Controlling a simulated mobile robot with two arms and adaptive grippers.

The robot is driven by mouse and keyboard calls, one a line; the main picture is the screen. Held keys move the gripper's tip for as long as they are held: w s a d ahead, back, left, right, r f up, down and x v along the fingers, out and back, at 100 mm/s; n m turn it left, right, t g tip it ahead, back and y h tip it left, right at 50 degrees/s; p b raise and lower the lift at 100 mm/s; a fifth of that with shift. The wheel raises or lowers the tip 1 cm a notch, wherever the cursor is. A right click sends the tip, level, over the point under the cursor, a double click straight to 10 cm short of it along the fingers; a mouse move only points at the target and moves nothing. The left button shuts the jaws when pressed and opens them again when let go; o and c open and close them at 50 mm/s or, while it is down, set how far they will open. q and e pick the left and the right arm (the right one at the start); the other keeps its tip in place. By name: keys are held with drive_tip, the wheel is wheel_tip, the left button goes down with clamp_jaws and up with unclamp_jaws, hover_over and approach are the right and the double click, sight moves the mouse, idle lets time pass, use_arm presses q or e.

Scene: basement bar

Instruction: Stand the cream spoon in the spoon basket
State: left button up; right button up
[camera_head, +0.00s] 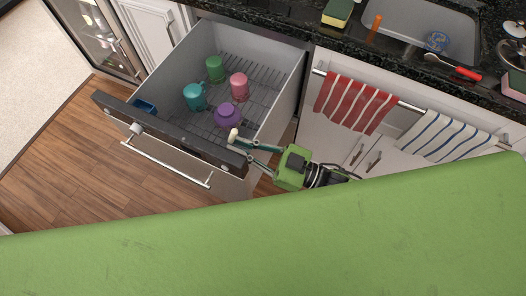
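The blue spoon basket (145,106) sits in the left front corner of the open drawer, partly hidden by the drawer's dark front edge. My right gripper (241,148) reaches in from the right over the drawer's front right corner. A small cream piece, which looks like the cream spoon (233,135), shows at its fingertips. The gripper seems shut on it; the rest of the spoon is hidden or too small to tell. The spoon is at the opposite end of the drawer front from the basket, apart from it. My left gripper is not in view.
The grey drawer (186,60) has a wire rack with a green cup (214,68), pink cup (239,86), teal cup (194,97) and purple cup (227,115). A red striped towel (355,103) hangs right. The sink (410,20) is behind. My green body fills the foreground.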

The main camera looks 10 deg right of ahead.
drive_tip(key=shift+o, duration=0.3)
wheel_tip(320, 180, down, 9)
drive_tip(key=d+m+h, duration=0.1)
drive_tip(key=d+h, duration=0.1)
drive_tip(key=h, duration=0.1)
drive_tip(key=shift+d+g, duration=0.25)
drive_tip(key=shift+g, duration=0.05)
drive_tip(key=s+d+r+n+y, duration=0.1)
drive_tip(key=s+d+r+y, duration=0.2)
drive_tip(key=s+d+r, duration=0.3)
drive_tip(key=shift+d+r, duration=0.4)
drive_tip(key=shift+d, duration=0.5)
